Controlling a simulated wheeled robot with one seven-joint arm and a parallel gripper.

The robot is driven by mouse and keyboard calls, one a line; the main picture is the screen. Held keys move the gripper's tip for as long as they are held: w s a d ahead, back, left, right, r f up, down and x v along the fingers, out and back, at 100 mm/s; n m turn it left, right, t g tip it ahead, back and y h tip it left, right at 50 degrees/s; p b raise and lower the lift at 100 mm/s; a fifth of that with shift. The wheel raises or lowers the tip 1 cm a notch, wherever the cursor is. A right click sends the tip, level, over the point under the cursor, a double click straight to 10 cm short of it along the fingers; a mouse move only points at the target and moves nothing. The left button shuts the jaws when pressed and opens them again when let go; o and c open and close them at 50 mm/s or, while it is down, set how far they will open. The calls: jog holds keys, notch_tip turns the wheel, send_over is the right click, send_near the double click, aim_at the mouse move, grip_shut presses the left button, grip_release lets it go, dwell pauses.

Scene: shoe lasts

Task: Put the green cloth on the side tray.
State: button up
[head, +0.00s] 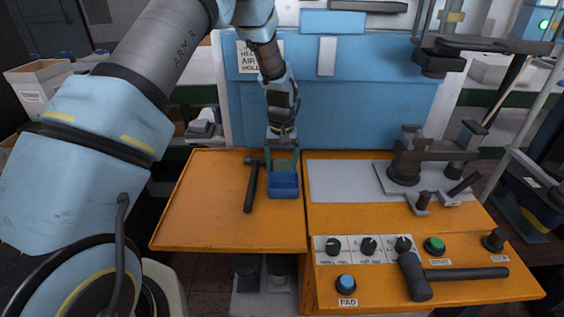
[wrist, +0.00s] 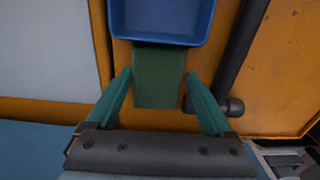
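The green cloth (wrist: 158,80) lies flat against the near side of a blue bin, and also shows in the head view (head: 284,165).
The blue bin (head: 283,185) stands in front of the cloth. A dark hammer (head: 251,188) lies just left of them in the head view. The tray's left part is clear. A grey plate with a clamp fixture (head: 405,168) and a knob panel (head: 370,246) are on the right.

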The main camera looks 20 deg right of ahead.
aim_at(282, 166)
jog(key=shift+o, duration=0.8)
jog(key=shift+r, duration=0.15)
jog(key=shift+r, duration=0.1)
jog(key=shift+w+d+r, duration=0.1)
jog(key=shift+r, duration=0.05)
notch_tip(282, 166, up, 12)
jog(key=b, duration=0.3)
jog(key=a+r+n, duration=0.2)
jog(key=a+r, duration=0.1)
jog(key=a, duration=1.8)
jog(key=s+a+n, duration=0.1)
jog(key=s+a, duration=0.4)
jog(key=a, duration=0.3)
jog(key=s+a+f+t, duration=0.1)
jog(key=s+a, duration=0.5)
jog(key=a, duration=0.1)
jog(key=shift+a+n+t, duration=0.3)
jog(key=shift+a+n, duration=0.05)
jog(key=shift+n, duration=0.05)
